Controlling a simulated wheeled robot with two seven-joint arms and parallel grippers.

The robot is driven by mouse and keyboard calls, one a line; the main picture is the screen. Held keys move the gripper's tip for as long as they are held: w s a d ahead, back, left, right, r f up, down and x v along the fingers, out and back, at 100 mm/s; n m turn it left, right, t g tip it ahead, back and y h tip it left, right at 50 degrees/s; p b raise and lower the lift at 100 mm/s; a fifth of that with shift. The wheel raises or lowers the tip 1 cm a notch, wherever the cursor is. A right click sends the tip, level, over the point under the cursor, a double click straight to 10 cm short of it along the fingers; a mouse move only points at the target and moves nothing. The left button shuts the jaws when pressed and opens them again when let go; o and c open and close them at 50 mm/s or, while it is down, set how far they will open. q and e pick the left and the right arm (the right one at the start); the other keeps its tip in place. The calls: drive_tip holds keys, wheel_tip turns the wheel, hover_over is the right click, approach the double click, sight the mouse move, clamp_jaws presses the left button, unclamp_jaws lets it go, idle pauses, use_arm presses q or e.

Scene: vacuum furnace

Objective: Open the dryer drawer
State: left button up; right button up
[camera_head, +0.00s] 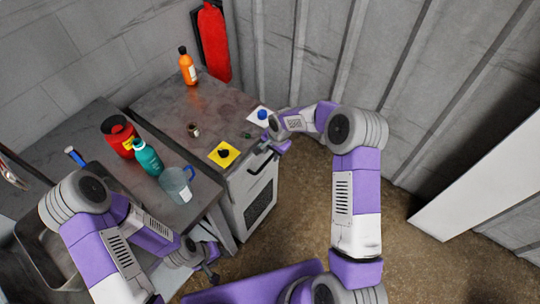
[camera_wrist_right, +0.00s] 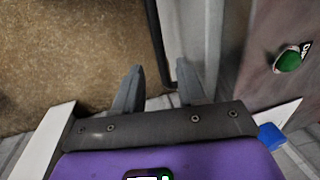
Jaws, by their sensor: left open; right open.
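The dryer is a grey cabinet with a worn top (camera_head: 190,100) and a light front (camera_head: 252,187) with a dark mesh panel. Its black drawer handle (camera_head: 261,163) is on the upper front, and the front looks closed. My right gripper (camera_head: 270,147) is open right by the handle. In the right wrist view a dark bar, likely the handle (camera_wrist_right: 157,35), runs between the open fingers (camera_wrist_right: 160,75); I cannot tell whether they touch it. My left gripper (camera_head: 212,272) is open and empty, low in front of the bench.
An orange bottle (camera_head: 187,68) stands farther back. A jug (camera_head: 175,186), teal bottle (camera_head: 147,158) and red can (camera_head: 118,138) stand on the left bench. Floor before the cabinet is clear.

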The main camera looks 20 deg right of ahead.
sight(269, 159)
drive_tip(key=shift+w+a+f, duration=0.15)
drive_tip(key=shift+f, duration=0.65)
drive_tip(key=shift+w+a+f, duration=0.1)
drive_tip(key=shift+f, duration=0.7)
drive_tip(key=shift+c, duration=0.4)
clamp_jaws()
